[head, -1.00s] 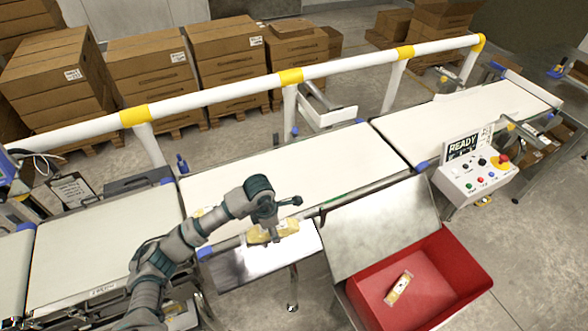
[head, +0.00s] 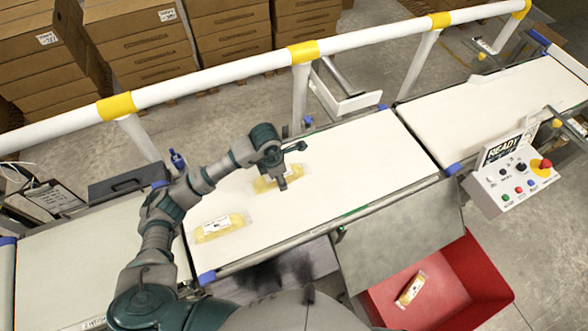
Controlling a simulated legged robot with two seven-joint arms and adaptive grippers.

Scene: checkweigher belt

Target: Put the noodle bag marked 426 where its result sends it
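My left gripper (head: 281,184) is over the white belt and appears shut on a yellow noodle bag (head: 264,186). I cannot tell whether this bag touches the belt. A second noodle bag (head: 220,227) with a white label lies on the belt, nearer its left end. A third noodle bag (head: 411,288) lies in the red bin (head: 483,268) at lower right. The numbers on the bags are too small to read. A control box (head: 512,182) at right has a display reading READY. My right gripper is not in view.
The middle belt (head: 370,150) is clear right of the held bag, and the right belt (head: 500,105) is empty. A white rail with yellow joints (head: 303,52) runs behind the belts. A sloping metal plate (head: 400,245) adjoins the bin. A metal side shelf (head: 285,268) is partly hidden.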

